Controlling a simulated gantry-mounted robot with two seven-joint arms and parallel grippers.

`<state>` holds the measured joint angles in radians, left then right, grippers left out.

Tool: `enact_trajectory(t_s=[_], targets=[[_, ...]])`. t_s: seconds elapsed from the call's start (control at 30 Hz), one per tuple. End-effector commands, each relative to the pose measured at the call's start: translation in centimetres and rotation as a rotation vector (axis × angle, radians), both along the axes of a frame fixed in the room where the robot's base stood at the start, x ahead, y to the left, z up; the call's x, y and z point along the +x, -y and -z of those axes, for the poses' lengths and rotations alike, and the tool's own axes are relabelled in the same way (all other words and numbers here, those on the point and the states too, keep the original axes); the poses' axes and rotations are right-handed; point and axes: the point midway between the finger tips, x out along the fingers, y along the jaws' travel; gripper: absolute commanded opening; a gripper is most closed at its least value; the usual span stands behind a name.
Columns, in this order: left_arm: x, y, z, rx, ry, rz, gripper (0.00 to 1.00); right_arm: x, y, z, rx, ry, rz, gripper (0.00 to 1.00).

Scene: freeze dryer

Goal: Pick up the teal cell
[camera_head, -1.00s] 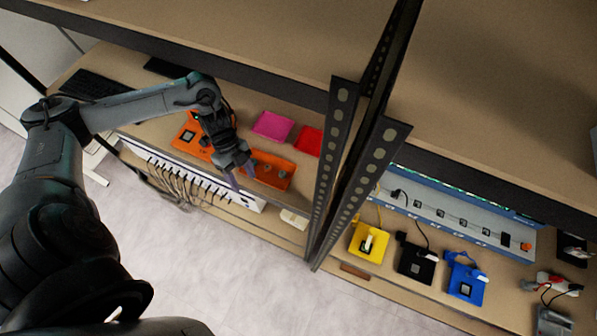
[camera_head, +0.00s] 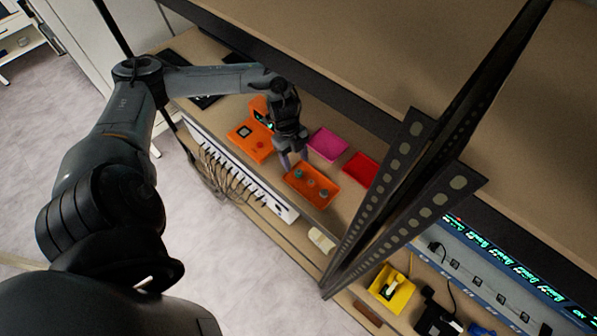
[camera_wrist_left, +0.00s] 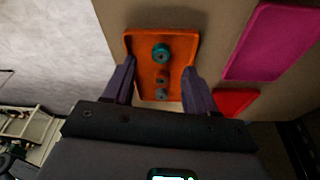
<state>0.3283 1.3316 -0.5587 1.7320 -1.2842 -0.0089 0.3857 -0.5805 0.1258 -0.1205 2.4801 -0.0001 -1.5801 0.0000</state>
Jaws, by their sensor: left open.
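The teal cell (camera_head: 299,174) stands in a shallow orange tray (camera_head: 327,201), toward the tray's left end. In the left wrist view the teal cell (camera_wrist_left: 161,53) is at the far end of a row, with an orange cell (camera_wrist_left: 162,76) and a grey cell (camera_wrist_left: 162,94) nearer. My left gripper (camera_head: 293,160) is open and empty, above the tray's left end in the head view. In the left wrist view its fingers stand on either side of the tray (camera_wrist_left: 183,44), and the teal cell appears between and beyond the tips. My right gripper is not in view.
A magenta tray (camera_head: 328,145) and a red tray (camera_head: 360,168) lie close to the orange tray. An orange device (camera_head: 247,143) stands to its left. A perforated metal post (camera_head: 385,200) rises to the right, and a shelf overhangs behind. A yellow holder (camera_head: 391,289) is beyond the post.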

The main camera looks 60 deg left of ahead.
Motion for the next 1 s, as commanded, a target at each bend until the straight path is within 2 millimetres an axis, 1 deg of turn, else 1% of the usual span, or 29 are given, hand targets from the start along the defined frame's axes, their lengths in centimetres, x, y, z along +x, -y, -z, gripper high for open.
enact_trajectory(t_s=[0.03,0.17,0.3,0.43,0.63,1.0], targets=[[0.0,0.2,0.4,-0.003,-0.003,0.0,0.57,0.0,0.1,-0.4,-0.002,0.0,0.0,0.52],[0.1,0.6,2.2,-0.003,-0.003,0.0,0.57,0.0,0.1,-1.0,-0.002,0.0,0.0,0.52],[0.2,0.9,3.6,-0.002,-0.001,0.0,0.57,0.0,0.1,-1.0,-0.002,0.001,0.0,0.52],[0.2,1.0,4.2,0.0,-0.002,0.001,0.57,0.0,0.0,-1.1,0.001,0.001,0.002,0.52],[0.2,1.0,4.2,0.0,-0.001,0.001,0.57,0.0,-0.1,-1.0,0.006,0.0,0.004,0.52],[0.3,1.0,4.2,0.0,-0.001,0.001,0.0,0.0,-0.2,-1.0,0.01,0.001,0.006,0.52]])
